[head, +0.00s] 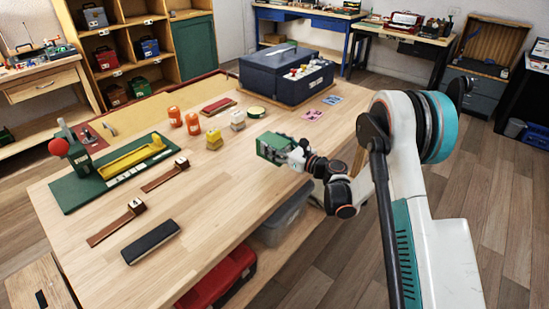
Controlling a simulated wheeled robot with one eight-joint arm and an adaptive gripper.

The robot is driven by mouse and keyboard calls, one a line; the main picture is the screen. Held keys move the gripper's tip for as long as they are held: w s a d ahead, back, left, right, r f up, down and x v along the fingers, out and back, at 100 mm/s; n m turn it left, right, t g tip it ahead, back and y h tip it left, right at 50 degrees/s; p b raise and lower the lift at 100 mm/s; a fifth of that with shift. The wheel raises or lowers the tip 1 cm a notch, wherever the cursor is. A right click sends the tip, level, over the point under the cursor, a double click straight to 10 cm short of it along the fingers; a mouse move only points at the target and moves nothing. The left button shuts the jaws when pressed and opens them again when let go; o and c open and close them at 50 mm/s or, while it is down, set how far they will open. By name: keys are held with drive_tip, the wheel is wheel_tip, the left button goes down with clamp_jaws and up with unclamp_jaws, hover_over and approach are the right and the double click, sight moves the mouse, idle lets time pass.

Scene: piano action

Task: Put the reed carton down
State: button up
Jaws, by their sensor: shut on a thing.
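The reed carton appears to be the small green box (271,147) in the head view, at the right edge of the wooden workbench. My gripper (292,153) is shut on it from the right. The fingers and part of the carton's right side hide each other, so the exact grip is unclear. The carton seems held above the bench top (235,185), though I cannot tell the height of any gap.
A dark blue case (275,80) stands at the back. A black block (151,242) is at the front. The bench's middle front is clear.

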wheel_tip(320, 180, down, 4)
drive_tip(key=shift+f+b, duration=0.2)
drive_tip(key=shift+b, duration=0.6)
drive_tip(key=shift+r, duration=0.1)
drive_tip(key=o, duration=1.3)
drive_tip(key=shift+d, duration=0.1)
drive_tip(key=p+v, duration=0.2)
drive_tip(key=v, duration=1)
